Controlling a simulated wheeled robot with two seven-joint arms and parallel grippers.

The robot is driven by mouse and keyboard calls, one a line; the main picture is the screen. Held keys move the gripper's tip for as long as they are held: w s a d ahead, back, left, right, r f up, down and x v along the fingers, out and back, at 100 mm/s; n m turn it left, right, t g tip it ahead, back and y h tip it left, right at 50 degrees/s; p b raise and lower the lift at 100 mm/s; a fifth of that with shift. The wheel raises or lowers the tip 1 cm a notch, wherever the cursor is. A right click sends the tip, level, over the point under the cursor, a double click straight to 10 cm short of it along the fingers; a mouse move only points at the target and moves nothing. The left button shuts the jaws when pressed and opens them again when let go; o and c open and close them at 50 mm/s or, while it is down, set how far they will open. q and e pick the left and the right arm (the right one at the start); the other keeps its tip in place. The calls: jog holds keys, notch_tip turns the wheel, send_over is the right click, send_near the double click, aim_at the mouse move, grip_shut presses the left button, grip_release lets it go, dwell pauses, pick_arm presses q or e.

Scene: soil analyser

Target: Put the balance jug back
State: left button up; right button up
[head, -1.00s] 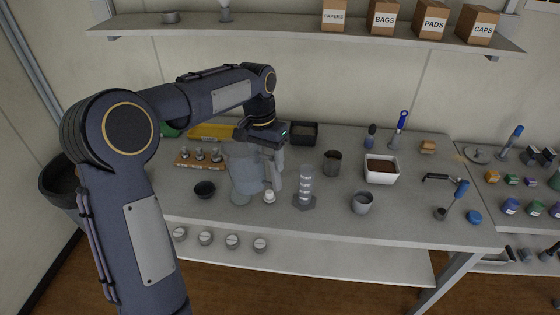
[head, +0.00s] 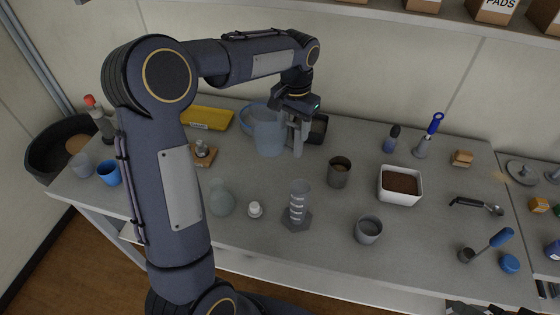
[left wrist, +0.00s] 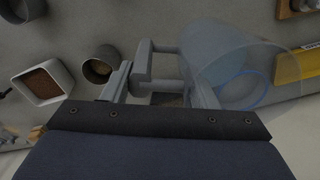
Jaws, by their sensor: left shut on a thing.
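The balance jug (head: 268,132) is a translucent pale blue jug near the back of the bench in the head view. My left gripper (head: 298,134) is shut on its handle, at the jug's right side. The left wrist view shows the jug (left wrist: 222,55) on the right and its grey handle between my fingers (left wrist: 160,88). A blue ring (left wrist: 258,98) shows partly through and beyond the jug there. The jug looks upright; I cannot tell whether its base touches the bench. My right gripper is not in view.
A yellow case (head: 207,117) lies left of the jug, and a dark tray (head: 319,128) is right of it. A wooden stand (head: 203,156), dark cup (head: 339,172), glass flask (head: 221,200), white-capped item (head: 255,209) and measuring cylinder (head: 298,205) stand nearer me.

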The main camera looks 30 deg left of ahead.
aim_at(292, 152)
pick_arm(q)
notch_tip(292, 152, down, 10)
jog(key=shift+r+p, duration=0.15)
jog(key=shift+p, duration=0.45)
jog(key=shift+f, duration=0.2)
jog(key=o, duration=1.6)
jog(key=shift+c, duration=0.2)
jog(key=shift+r, duration=0.15)
